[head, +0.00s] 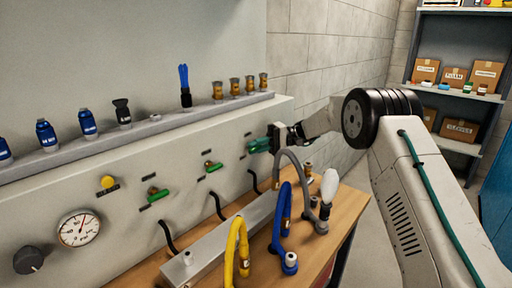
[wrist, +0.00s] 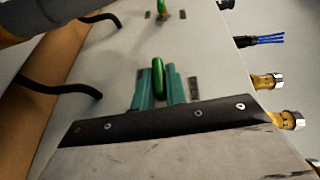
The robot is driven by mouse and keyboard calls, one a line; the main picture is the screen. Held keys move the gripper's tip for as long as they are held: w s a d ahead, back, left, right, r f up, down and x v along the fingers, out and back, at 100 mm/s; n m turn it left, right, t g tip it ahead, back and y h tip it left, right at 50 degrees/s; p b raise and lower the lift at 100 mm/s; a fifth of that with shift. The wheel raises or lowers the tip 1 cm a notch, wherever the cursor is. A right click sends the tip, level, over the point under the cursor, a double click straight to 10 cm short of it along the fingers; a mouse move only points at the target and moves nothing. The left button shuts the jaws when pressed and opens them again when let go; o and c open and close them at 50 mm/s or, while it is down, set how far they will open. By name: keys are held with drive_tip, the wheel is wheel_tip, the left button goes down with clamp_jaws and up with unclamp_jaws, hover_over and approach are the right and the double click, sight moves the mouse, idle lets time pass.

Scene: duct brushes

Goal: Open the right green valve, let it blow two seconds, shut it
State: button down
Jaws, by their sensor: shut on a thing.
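Three green valves sit in a row on the grey panel. The right green valve (wrist: 158,76) shows its handle between the two teal fingers of my gripper (wrist: 159,88) in the wrist view. My gripper is shut on that handle. In the head view my gripper (head: 261,146) reaches the right end of the row and hides most of this valve. Whether the valve is open or shut cannot be told. The middle green valve (head: 213,167) and the left green valve (head: 158,195) stand apart from my gripper.
A pressure gauge (head: 79,228), a black knob (head: 28,260) and a yellow button (head: 108,182) are on the panel's left. Yellow, blue and grey hoses stand on the bench (head: 262,241) below.

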drive_tip(key=shift+f+m+g+y, duration=0.1)
drive_tip(key=shift+m+g+y, duration=0.2)
drive_tip(key=shift+y, duration=0.3)
drive_tip(key=c, duration=1.5)
unclamp_jaws()
drive_tip(key=shift+o, duration=0.2)
drive_tip(key=v, duration=0.8)
